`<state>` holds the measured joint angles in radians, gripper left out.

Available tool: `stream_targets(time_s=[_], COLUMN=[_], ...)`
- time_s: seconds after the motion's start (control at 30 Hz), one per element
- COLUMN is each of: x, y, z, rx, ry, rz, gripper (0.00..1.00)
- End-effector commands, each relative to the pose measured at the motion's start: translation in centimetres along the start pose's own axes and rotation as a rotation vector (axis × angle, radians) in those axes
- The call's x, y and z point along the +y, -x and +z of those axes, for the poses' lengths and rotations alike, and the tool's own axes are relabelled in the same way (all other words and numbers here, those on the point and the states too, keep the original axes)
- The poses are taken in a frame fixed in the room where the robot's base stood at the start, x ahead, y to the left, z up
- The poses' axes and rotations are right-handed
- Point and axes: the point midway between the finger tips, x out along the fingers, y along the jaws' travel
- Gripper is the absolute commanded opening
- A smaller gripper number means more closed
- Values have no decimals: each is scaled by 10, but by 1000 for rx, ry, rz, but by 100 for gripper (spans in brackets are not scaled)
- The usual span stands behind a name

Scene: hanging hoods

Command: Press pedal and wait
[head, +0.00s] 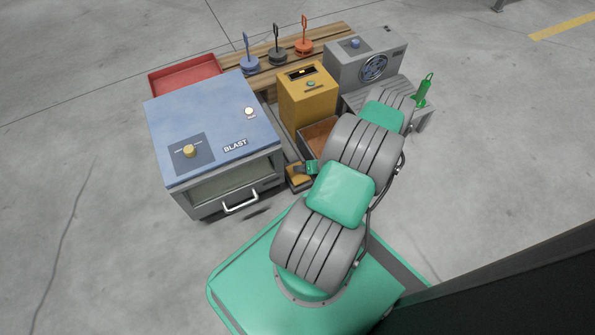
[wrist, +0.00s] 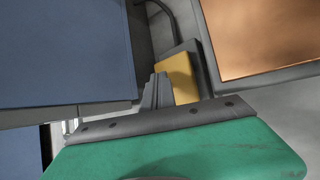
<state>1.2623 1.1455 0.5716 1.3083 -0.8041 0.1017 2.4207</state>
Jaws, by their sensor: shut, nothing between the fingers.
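The yellow pedal (head: 296,177) sits low on the floor in a dark frame, between the blast cabinet and the open bin. It also shows in the wrist view (wrist: 184,78), partly hidden behind my fingers. My gripper (head: 300,168) is shut and empty, pointing down at the pedal; its closed fingers show in the wrist view (wrist: 156,92). The fingertips overlap the pedal's near-left part in the picture. I cannot tell whether they touch it. The blue blast cabinet (head: 205,115) stands left of the pedal, with a yellow knob (head: 189,151) and a small light-coloured round part (head: 249,111) on top.
The open bin (head: 318,136) with an orange-brown inside is close on the pedal's right. A yellow box (head: 306,98) stands behind it. A grey unit with a fan (head: 367,66) is further back. A red tray (head: 185,75) lies behind the cabinet. Floor in front is clear.

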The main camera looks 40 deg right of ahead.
Motion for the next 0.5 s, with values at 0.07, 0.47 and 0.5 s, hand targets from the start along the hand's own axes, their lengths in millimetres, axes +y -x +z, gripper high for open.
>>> stream_targets(time_s=[0.07,0.47,0.5], x=[0,10,13], y=[0,15,17], z=[0,11,13], rx=[0,-1,-1], ry=[0,1,1], rz=[0,0,0], gripper=[0,0,0])
